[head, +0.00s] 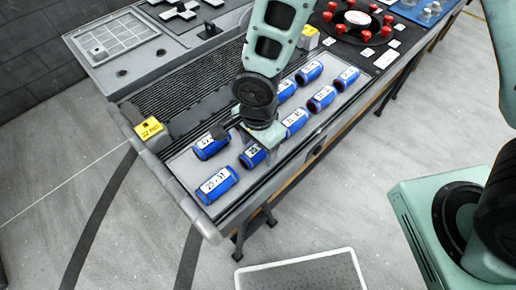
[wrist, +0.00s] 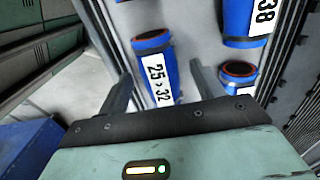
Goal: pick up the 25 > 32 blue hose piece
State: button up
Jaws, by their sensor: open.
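The blue hose piece marked 25 > 32 (wrist: 155,68) lies in the wrist view between my two fingers, its label facing up and its dark open end away from my palm. In the head view it appears to be the piece (head: 253,156) just below my gripper (head: 262,136), partly hidden by it. My gripper is open, with one finger on each side of the piece in the wrist view (wrist: 160,76). I see no grip on it. I cannot tell how far down the fingers reach or whether they touch it.
Several similar blue hose pieces lie in two rows on the grey tray (head: 188,168); one marked 38 (wrist: 240,20) and another (wrist: 240,75) are close on the right. A yellow 22 mm block (head: 148,130) stands at the left. A ribbed mat (head: 205,78) lies behind.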

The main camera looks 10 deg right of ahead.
jog(key=shift+c, duration=0.4)
jog(key=c, duration=1)
jog(key=shift+c, duration=0.2)
